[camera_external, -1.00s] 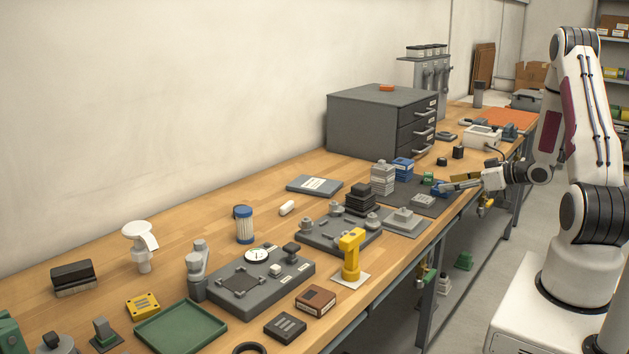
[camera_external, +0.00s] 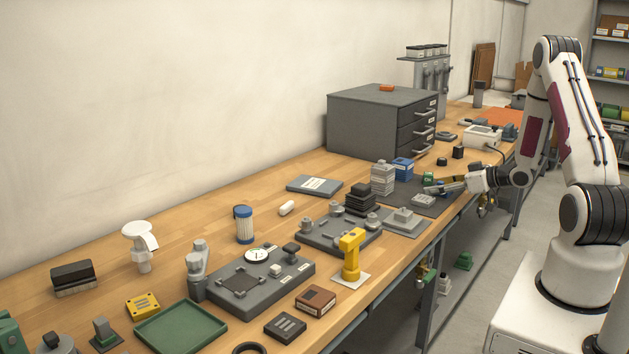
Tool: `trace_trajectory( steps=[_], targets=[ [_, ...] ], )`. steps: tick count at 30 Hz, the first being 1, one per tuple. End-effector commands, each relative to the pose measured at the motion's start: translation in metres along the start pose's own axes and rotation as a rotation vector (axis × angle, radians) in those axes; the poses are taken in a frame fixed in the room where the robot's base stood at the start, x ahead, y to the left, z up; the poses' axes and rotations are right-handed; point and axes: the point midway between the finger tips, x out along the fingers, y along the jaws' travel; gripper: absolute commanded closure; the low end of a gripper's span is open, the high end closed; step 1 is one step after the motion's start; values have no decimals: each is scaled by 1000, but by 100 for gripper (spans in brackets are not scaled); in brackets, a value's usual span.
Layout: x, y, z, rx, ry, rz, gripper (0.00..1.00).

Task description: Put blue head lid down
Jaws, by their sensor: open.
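My gripper (camera_external: 432,189) is low over the dark grey mat (camera_external: 436,208) near the bench's front edge, pointing left. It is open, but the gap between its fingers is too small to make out. A bit of blue (camera_external: 446,182) shows right beside the fingers, mostly hidden by them; I cannot tell whether it is the blue head lid or whether it touches them. A larger blue block (camera_external: 402,168) with a pale label stands at the mat's back left. A small grey piece (camera_external: 422,198) lies on the mat just below the fingertips.
A green block (camera_external: 428,177) stands just behind the gripper. Stacks of grey plates (camera_external: 383,179) and black plates (camera_external: 361,199) stand to the left. A grey plate with a fitting (camera_external: 403,217) lies at the front. A drawer cabinet (camera_external: 365,128) stands behind.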

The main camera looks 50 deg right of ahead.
Motion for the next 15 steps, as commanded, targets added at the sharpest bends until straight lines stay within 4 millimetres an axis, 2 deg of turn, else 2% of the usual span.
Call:
trace_trajectory(
  steps=[7, 12, 14, 15],
  targets=[
    [0, 0, 0, 0, 0, 0, 40],
    [0, 0, 0, 0, 0, 0, 84],
    [0, 0, 0, 0, 0, 0, 85],
    [0, 0, 0, -1, 1, 0, 89]
  ],
)
